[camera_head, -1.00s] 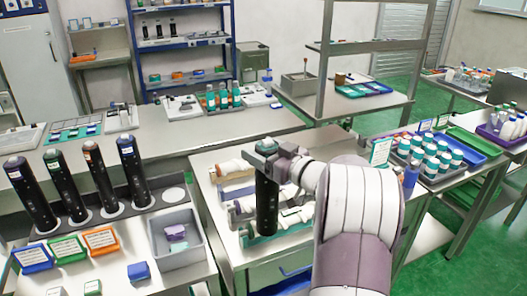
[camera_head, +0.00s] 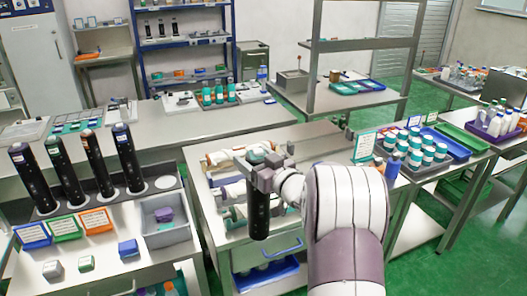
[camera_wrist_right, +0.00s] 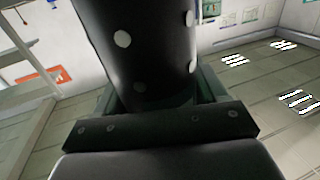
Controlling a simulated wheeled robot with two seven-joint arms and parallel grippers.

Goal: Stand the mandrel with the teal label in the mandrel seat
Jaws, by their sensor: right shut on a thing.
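My right gripper (camera_head: 268,178) is shut around the upper part of a black mandrel (camera_head: 259,212) and holds it roughly upright over the near part of the middle table. A teal patch (camera_head: 257,153) shows at its top. In the right wrist view the black mandrel (camera_wrist_right: 145,55), with pale dots, stands between the fingers (camera_wrist_right: 155,115). Several other black mandrels (camera_head: 77,175) stand in a row at the left, with differently coloured tops. A pale, empty round seat (camera_head: 165,182) is at the right end of that row. My left gripper is not in view.
A grey bin (camera_head: 165,235) with a purple item stands left of the middle table. White and teal fixtures (camera_head: 225,160) lie behind the held mandrel. A tray of teal-banded bottles (camera_head: 415,152) is at the right. Coloured label boxes (camera_head: 64,227) sit at the front left.

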